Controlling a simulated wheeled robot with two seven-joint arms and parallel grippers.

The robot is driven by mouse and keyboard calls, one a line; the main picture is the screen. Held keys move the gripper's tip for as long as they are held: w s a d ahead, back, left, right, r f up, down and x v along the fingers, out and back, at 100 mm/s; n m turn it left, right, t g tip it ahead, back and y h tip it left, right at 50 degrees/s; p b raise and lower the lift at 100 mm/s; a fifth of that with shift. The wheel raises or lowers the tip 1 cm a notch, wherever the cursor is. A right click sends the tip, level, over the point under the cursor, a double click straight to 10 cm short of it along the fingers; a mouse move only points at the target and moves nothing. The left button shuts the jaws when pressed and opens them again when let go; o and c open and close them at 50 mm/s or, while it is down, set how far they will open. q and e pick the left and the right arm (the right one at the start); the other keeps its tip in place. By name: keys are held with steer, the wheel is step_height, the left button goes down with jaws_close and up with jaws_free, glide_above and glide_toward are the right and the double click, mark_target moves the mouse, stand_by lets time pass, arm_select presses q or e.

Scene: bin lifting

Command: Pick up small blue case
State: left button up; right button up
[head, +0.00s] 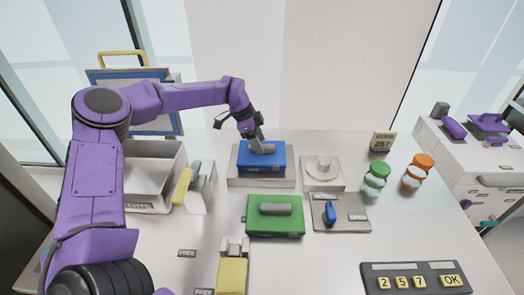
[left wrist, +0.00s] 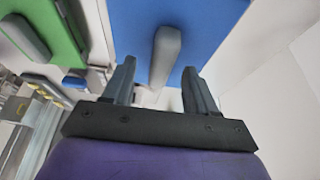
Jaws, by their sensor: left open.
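The small blue case (head: 262,162) sits on a light grey platform at the back middle of the table, with a grey bar handle on its top. My left gripper (head: 256,139) is just above the case at its handle, reaching in from the left. In the left wrist view, the open fingers (left wrist: 158,68) point towards the blue case (left wrist: 205,25), with the grey handle (left wrist: 165,50) lying between their tips. I cannot tell whether either finger touches the handle. My right gripper is not in view.
A green case (head: 275,222) lies in front of the blue one. A round-topped grey unit (head: 323,174) and a plate with a blue switch (head: 330,214) are to the right, then green-capped (head: 376,180) and orange-capped (head: 418,173) jars. A grey open bin (head: 155,160) stands left.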

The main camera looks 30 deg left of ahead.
arm_select(q)
steer(key=shift+w+d+f, duration=0.15)
steer(key=shift+w+f, duration=0.1)
steer(key=shift+f, duration=0.25)
steer(key=shift+w+d+f, duration=0.1)
steer(key=shift+w+f, duration=0.15)
steer(key=shift+f, duration=0.2)
steer(key=shift+s+r, duration=0.25)
steer(key=shift+s, duration=0.2)
steer(key=shift+w, duration=0.1)
jaws_close()
